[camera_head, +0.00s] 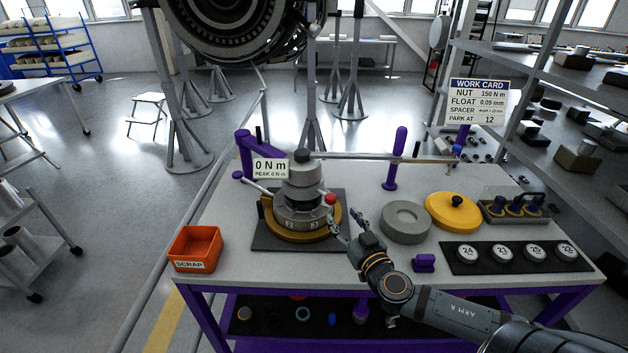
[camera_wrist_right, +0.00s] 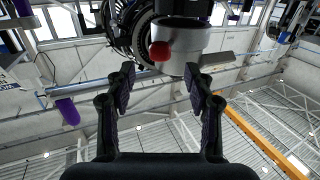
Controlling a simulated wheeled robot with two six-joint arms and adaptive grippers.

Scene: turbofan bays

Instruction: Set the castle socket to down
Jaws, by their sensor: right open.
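A stacked grey metal assembly (camera_head: 303,187) stands upright on a yellow ring (camera_head: 290,232) on a dark mat; I take its upper part to be the castle socket, but cannot tell its exact height setting. A lever with a red ball knob (camera_head: 330,199) sticks out at its right side. My right gripper (camera_head: 346,226) is open and empty, just right of the assembly and a little below the knob. In the right wrist view the red knob (camera_wrist_right: 161,50) shows between and beyond the fingertips, before a silver cylinder (camera_wrist_right: 182,38). My left gripper is out of view.
A torque readout (camera_head: 270,168) shows 0 N m, and a long bar (camera_head: 390,156) runs right from the assembly's top. A grey ring (camera_head: 405,222), a yellow disc (camera_head: 446,214) and a purple post (camera_head: 395,160) stand right. An orange scrap bin (camera_head: 196,248) sits left.

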